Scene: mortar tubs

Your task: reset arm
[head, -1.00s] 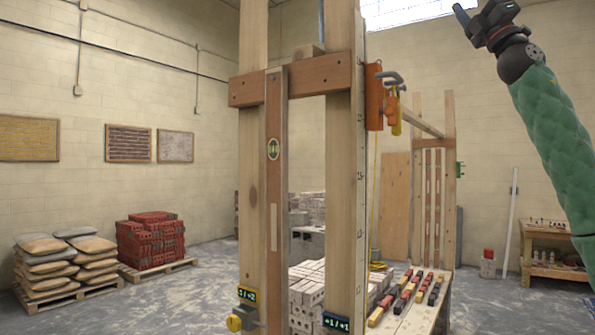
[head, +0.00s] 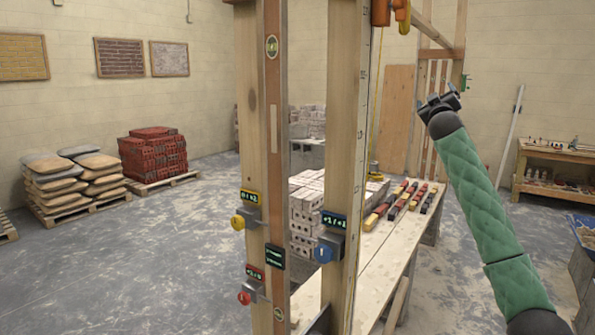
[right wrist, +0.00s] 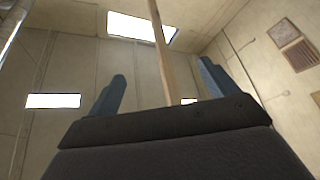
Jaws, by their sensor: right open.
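My right arm, in a green padded sleeve, comes up from the lower right in the head view. Its dark right gripper (head: 438,103) is raised above the right end of the wooden table, apart from it. In the right wrist view the two blue fingers of the right gripper (right wrist: 162,90) stand wide apart with nothing between them. A wooden post shows beyond them there. My left arm and gripper are not in view.
A wooden post frame (head: 343,150) with coloured knobs and small displays stands in front. Brick pallets (head: 152,155) and stacked sacks (head: 75,180) stand at left. Open floor lies at left front.

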